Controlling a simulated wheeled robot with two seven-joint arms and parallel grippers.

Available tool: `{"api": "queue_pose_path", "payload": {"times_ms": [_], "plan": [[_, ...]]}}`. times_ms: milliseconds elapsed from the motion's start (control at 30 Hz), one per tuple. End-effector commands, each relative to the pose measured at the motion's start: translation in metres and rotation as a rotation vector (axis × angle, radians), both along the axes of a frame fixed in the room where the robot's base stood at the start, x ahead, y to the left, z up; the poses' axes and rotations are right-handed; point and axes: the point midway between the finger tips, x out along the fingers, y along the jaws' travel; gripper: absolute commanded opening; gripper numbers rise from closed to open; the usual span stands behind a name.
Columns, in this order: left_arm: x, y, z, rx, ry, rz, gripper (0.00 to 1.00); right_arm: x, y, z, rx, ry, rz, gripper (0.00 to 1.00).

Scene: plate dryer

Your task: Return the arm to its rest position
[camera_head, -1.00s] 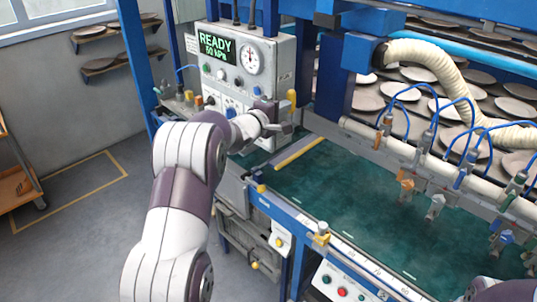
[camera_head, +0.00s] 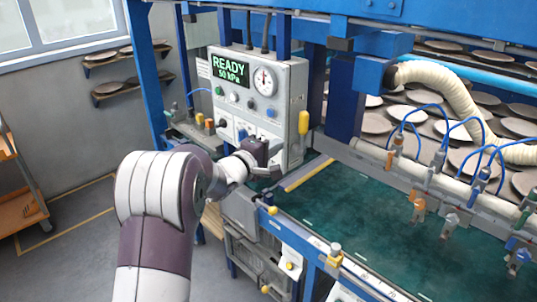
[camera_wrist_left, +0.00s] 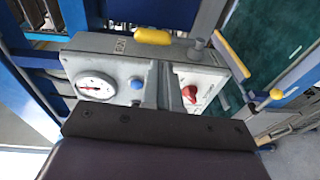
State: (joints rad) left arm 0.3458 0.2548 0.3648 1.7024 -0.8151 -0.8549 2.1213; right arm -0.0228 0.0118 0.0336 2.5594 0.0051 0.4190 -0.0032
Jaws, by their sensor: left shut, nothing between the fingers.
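My left gripper (camera_head: 272,166) is in front of the lower part of the grey control box (camera_head: 258,95). It is shut and empty. Its arm comes in from the bottom left of the head view. In the left wrist view the closed fingers (camera_wrist_left: 163,88) show in front of the control box (camera_wrist_left: 120,62), between a blue button (camera_wrist_left: 136,84) and a red knob (camera_wrist_left: 190,93). I cannot tell the exact gap to the box. My right gripper is not in view.
The box display (camera_head: 230,69) reads READY, 50 kPa, beside a round gauge (camera_head: 265,81). A yellow handle (camera_head: 303,122) is on the box's right side. The green bed (camera_head: 350,210) lies to the right under a row of nozzles. Open floor is at the left.

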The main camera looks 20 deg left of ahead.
Motion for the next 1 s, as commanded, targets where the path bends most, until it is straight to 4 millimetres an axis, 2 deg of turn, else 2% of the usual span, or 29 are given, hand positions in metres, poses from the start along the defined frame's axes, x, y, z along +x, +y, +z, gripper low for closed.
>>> {"api": "queue_pose_path", "payload": {"times_ms": [200,667,767,833,867,933,967,1000], "plan": [[-0.016,0.004,0.001,0.0,0.0,0.002,0.0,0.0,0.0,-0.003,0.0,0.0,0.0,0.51],[-0.016,0.004,0.001,0.002,-0.001,0.001,0.0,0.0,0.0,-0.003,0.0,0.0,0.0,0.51],[-0.016,0.007,-0.003,0.103,-0.006,0.005,0.0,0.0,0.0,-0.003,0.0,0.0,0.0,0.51],[-0.017,0.021,-0.02,0.298,0.033,0.046,0.0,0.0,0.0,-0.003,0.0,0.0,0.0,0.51],[-0.021,0.03,-0.035,0.402,0.081,0.071,0.0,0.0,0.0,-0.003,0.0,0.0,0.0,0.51],[-0.045,0.051,-0.078,0.675,0.259,0.099,0.0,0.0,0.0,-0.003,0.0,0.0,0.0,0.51],[-0.061,0.055,-0.097,0.793,0.353,0.078,0.0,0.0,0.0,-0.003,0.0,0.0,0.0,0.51],[-0.088,0.053,-0.122,0.939,0.483,0.01,0.0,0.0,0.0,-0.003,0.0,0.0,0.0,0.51]]}}
